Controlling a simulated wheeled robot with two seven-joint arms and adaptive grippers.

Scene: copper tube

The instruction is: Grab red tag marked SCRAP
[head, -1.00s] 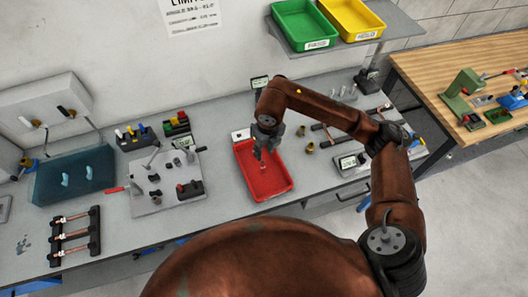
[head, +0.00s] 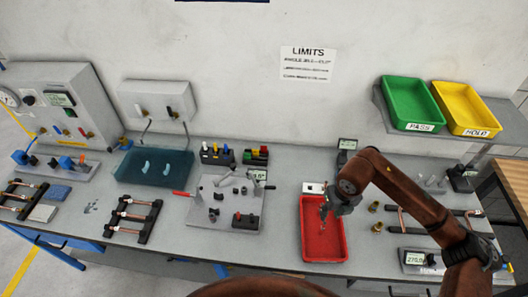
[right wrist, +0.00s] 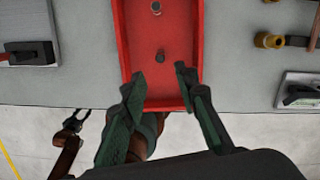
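No tag with a readable SCRAP marking shows. A small rack (head: 257,157) with red, yellow and green pieces stands at the back of the bench, too small to tell if they are tags. A red tray (head: 334,251) lies right of the middle. My right gripper (head: 325,213) hangs over the tray's upper part. In the right wrist view its two dark green fingers (right wrist: 160,80) are apart with nothing gripped between them. The red tray (right wrist: 176,88) lies below, with small metal pieces (right wrist: 160,56) on its floor.
A grey fixture plate (head: 232,218) with clamps lies left of the tray. A blue bin (head: 150,182) and a tube rack (head: 133,220) stand further left. Brass fittings (head: 377,227) and a display (head: 414,258) lie right. Green (head: 413,105) and yellow (head: 468,110) bins sit on a shelf.

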